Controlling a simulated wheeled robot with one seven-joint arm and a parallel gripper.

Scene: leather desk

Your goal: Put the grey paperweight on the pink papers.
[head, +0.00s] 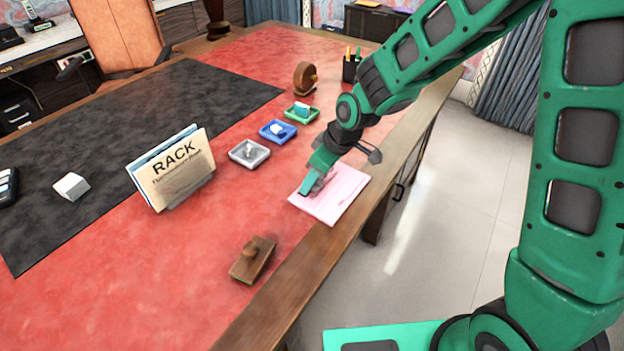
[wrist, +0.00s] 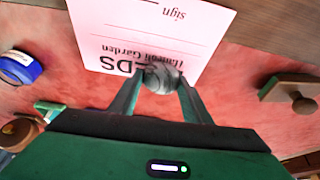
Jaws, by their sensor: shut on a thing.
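The pink papers (head: 345,192) lie flat on the red desk near its wooden right edge; they fill the top middle of the wrist view (wrist: 120,25), with printed text showing. My gripper (head: 314,185) is over the left part of the papers in the head view. In the wrist view its fingertips (wrist: 160,85) are shut on the grey paperweight (wrist: 162,77), a rounded stone-like piece. The paperweight overlaps the papers' near edge in that view. I cannot tell whether it touches them. In the head view the fingers mostly hide it.
A grey tray (head: 240,157), a blue tray (head: 267,135) and a green tray (head: 311,117) stand behind the papers. A RACK file holder (head: 178,175) stands left. Red desk between them is clear.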

